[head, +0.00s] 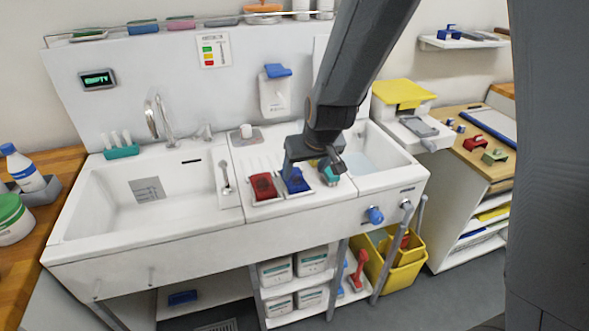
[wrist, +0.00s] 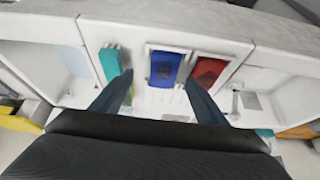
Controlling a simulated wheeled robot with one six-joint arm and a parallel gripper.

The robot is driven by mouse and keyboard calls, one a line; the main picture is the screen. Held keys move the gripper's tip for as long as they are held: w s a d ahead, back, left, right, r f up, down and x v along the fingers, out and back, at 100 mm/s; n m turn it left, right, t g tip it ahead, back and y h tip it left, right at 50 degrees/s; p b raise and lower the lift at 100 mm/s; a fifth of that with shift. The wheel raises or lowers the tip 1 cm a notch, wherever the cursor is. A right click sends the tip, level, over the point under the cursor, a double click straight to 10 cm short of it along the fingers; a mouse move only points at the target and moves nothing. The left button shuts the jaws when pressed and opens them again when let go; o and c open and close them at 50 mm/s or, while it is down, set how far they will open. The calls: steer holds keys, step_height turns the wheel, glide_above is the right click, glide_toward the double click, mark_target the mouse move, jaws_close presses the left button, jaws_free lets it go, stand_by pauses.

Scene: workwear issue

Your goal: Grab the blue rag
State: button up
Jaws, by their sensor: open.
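The blue rag (head: 296,182) lies folded in a white tray section on the middle ledge of the sink unit. In the wrist view the blue rag (wrist: 165,68) shows ahead, between the two fingers in the picture. My gripper (head: 314,168) is above the tray, over the blue rag's right side in the head view, and partly covers it. In the wrist view my gripper (wrist: 159,80) is open with nothing between its fingers. I cannot tell the exact height above the rag.
A red rag (head: 263,187) lies left of the blue one in the head view. A teal brush-like item (head: 329,176) is close on the right. Sink basins (head: 140,195) flank the ledge. A soap dispenser (head: 275,92) hangs on the back panel behind.

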mark_target(294, 177)
steer(key=shift+w+a+r, duration=0.15)
steer(key=shift+w+a, duration=0.35)
steer(key=shift+a, duration=0.05)
steer(key=b+x, duration=0.1)
steer(key=x, duration=0.1)
steer(key=shift+w+f, duration=0.2)
steer(key=shift+a+b+x, duration=0.1)
steer(key=shift+b+x, duration=0.25)
steer(key=shift+x, duration=0.9)
steer(key=shift+a+b+x, duration=0.15)
steer(key=shift+b+x, duration=0.15)
steer(key=shift+x, duration=0.9)
steer(key=shift+w, duration=0.15)
steer(key=c, duration=1.2)
steer(key=shift+o, duration=0.2)
steer(key=shift+r, duration=0.1)
step_height(294, 177, up, 10)
steer(key=p, duration=0.9)
